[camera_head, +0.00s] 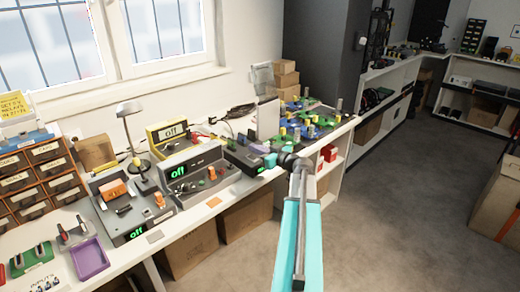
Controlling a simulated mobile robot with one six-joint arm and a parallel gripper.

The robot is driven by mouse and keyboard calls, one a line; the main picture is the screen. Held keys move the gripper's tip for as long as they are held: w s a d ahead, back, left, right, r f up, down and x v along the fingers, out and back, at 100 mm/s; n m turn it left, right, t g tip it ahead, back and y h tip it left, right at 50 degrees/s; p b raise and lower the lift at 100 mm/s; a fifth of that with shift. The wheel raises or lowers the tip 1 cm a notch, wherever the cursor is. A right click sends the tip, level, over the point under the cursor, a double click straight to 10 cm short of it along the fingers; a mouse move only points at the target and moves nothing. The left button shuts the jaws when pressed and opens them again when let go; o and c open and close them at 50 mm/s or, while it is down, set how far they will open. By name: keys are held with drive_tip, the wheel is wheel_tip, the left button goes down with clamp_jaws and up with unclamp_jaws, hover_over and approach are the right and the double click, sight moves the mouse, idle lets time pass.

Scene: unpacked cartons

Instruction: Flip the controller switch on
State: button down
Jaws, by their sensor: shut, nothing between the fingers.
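Several grey and yellow electronic units stand on the white bench. The front grey unit (128,222) has a green "off" display, and a second grey unit (205,182) behind it also reads "off". A yellow unit (172,134) at the back reads "off" too. Which one is the controller I cannot tell, and its switch is too small to make out. My gripper (267,160) is small in this view, shut and empty, at the end of my cyan arm. It is over the right part of the bench, by a dark unit (240,155).
A desk lamp (130,110), wooden drawers (35,180) and a purple tray (90,260) occupy the left of the bench. Boards with colourful parts (300,128) crowd its right end. Cardboard boxes (185,250) sit underneath. The grey floor (400,220) at right is clear.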

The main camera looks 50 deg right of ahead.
sight(256, 160)
drive_tip(key=shift+w+f, duration=0.15)
drive_tip(key=shift+f, duration=1.45)
drive_tip(key=shift+d, duration=0.2)
